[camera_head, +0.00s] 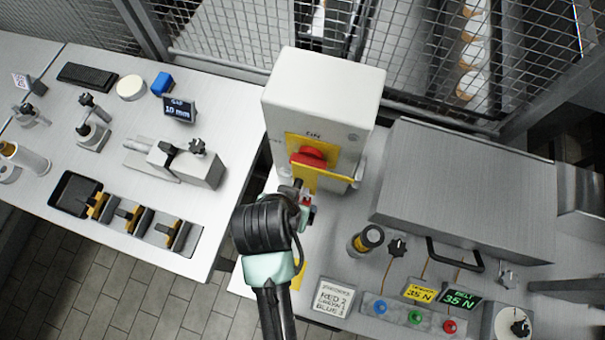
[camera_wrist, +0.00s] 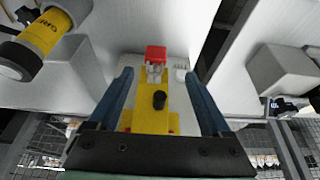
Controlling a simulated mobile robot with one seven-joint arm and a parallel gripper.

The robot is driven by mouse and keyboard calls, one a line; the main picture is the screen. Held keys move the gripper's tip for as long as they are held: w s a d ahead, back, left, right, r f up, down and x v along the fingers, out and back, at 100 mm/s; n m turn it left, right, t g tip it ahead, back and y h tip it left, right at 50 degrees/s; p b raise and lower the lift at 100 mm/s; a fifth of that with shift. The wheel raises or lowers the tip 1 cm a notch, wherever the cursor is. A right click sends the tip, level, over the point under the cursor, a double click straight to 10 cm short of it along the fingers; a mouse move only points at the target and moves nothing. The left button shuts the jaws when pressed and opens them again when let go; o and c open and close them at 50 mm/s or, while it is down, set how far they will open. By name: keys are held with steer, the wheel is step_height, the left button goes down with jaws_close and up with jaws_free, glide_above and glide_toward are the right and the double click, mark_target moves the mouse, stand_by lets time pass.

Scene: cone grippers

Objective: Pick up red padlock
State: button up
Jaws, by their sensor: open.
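The red padlock (camera_wrist: 155,54) shows in the wrist view at the far end of a yellow strip, with a light metal part on its near side. My gripper (camera_wrist: 157,76) is open, its two blue fingers spread on either side of the yellow strip. The padlock lies ahead between the fingertip directions, and I see no contact. In the head view my gripper (camera_head: 303,188) is just in front of the white switch box, and my wrist hides much of it. A small red patch (camera_head: 307,201) beside it may be the padlock.
The white box (camera_head: 322,95) carries a red rotary switch (camera_head: 308,158) on a yellow plate. A yellow-and-black cylinder (camera_head: 367,240) stands to the right, also in the wrist view (camera_wrist: 43,38). A grey metal housing (camera_head: 465,195) stands farther right. A gap separates the left table (camera_head: 95,140).

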steer(key=shift+d+p+x, duration=0.2)
steer(key=shift+x, duration=1.9)
steer(key=shift+d+p+x, duration=0.15)
steer(key=shift+x, duration=1.95)
steer(key=shift+s, duration=0.25)
jaws_close()
